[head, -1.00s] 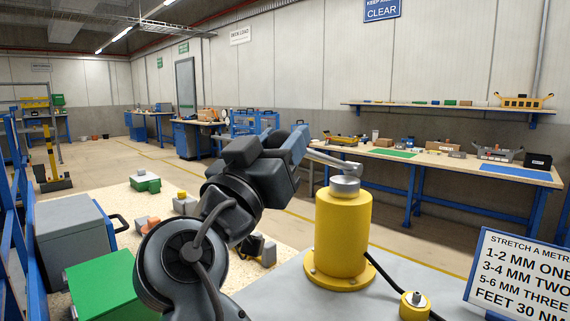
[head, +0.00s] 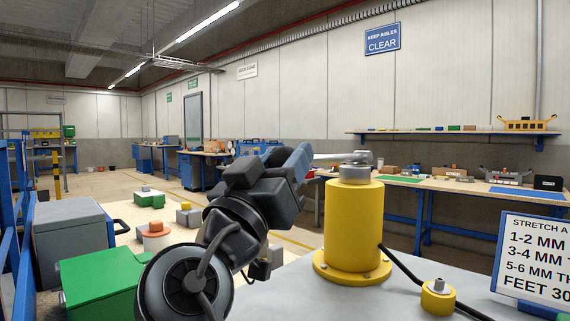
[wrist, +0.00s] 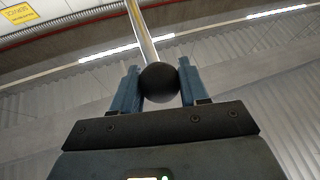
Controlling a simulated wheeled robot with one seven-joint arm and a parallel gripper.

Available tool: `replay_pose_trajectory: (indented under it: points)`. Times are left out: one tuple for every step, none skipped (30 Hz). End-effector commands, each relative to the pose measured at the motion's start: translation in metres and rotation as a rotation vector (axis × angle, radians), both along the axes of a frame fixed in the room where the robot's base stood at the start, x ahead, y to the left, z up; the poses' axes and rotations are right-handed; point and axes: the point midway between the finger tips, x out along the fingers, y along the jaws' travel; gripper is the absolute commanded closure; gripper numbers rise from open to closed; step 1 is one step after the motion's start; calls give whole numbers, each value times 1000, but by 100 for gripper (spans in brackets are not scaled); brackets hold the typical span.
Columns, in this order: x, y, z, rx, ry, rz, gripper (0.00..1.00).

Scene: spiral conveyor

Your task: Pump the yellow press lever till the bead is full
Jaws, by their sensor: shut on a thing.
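The yellow press (head: 353,228) stands upright on a grey worktop, a yellow cylinder with a grey cap and a bolted round flange. Its lever (head: 332,157) is a pale metal rod running nearly level from the cap leftward to my gripper (head: 302,160). In the wrist view, my gripper (wrist: 158,78) is shut on the lever's black ball knob (wrist: 159,84), one blue finger on each side. The metal rod (wrist: 143,38) runs on beyond the knob. In the head view my arm hides the knob. I cannot make out a bead.
A black hose runs from the press past a small yellow fitting (head: 438,296). A white instruction sign (head: 535,258) stands at right. A grey box (head: 75,240) and green box (head: 95,283) are at left. Blue-legged benches line the back wall.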

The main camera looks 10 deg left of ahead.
Motion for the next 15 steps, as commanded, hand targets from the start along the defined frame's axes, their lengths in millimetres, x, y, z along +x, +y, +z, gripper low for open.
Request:
replay_pose_trajectory:
  points:
    - [0,2,-3,-1,3,3,100]
    - [0,2,-4,-1,3,3,100]
    - [0,2,-4,0,4,3,100]
    - [0,2,-4,-1,4,4,100]
    - [0,2,-4,-1,4,4,100]
    - [0,2,-4,-1,4,4,100]
    - [0,2,-4,-1,4,4,100]
    - [0,2,-4,-1,4,4,100]
    - [0,2,-4,-1,4,4,100]
    - [0,2,-4,0,5,4,100]
    - [0,2,-4,0,5,4,100]
    - [0,2,-4,-1,5,3,100]
    - [0,2,-4,-1,5,3,100]
    - [0,2,-4,-1,5,3,54]
    - [0,2,-4,-1,5,3,50]
